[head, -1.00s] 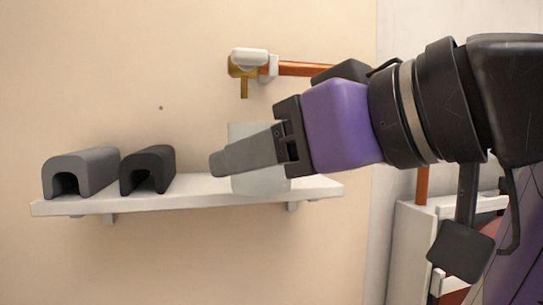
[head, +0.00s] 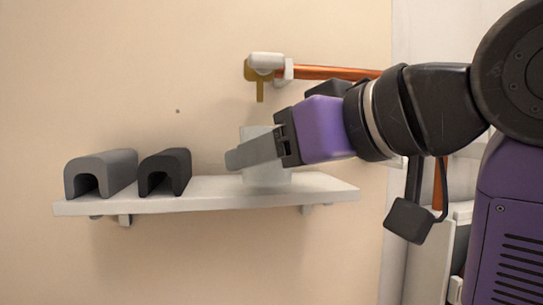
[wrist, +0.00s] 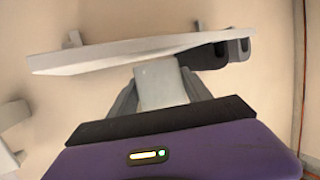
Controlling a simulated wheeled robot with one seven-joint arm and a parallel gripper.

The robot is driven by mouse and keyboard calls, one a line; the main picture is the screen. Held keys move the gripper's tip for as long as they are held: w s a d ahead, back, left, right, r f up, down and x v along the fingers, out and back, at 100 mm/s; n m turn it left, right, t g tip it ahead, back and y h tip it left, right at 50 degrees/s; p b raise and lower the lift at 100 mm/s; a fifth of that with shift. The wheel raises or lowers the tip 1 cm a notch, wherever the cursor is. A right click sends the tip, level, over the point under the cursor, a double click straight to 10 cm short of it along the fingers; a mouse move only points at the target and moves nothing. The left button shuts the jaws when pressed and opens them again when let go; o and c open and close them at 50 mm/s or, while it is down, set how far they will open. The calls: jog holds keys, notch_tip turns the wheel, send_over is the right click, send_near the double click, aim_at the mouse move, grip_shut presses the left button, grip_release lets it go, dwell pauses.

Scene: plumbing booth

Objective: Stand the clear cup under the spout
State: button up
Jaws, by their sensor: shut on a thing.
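The pale, see-through cup (head: 265,176) is upright at the right part of the shelf in the head view, partly hidden behind my gripper (head: 238,157). In the wrist view the cup (wrist: 160,84) sits between my two grey fingers, which are shut on it. The brass spout (head: 260,90) with a white handle is on the wall above the cup, roughly over it in the picture. I cannot tell the depth between spout and cup, or whether the cup's base touches the shelf.
The white shelf (head: 215,190) carries a grey arched block (head: 103,170) and a black arched block (head: 167,170) at its left. Bare shelf lies between them and the cup. A copper pipe (head: 335,73) runs right from the tap, above my arm.

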jog(key=shift+w+a, duration=0.25)
jog(key=shift+w, duration=0.65)
jog(key=shift+w+a, duration=0.25)
jog(key=shift+w, duration=0.7)
jog(key=shift+w+a, duration=0.25)
jog(key=shift+w, duration=0.65)
jog(key=shift+w, duration=0.1)
jog(key=shift+f, duration=0.3)
jog(key=shift+f, duration=0.35)
jog(key=o, duration=1.6)
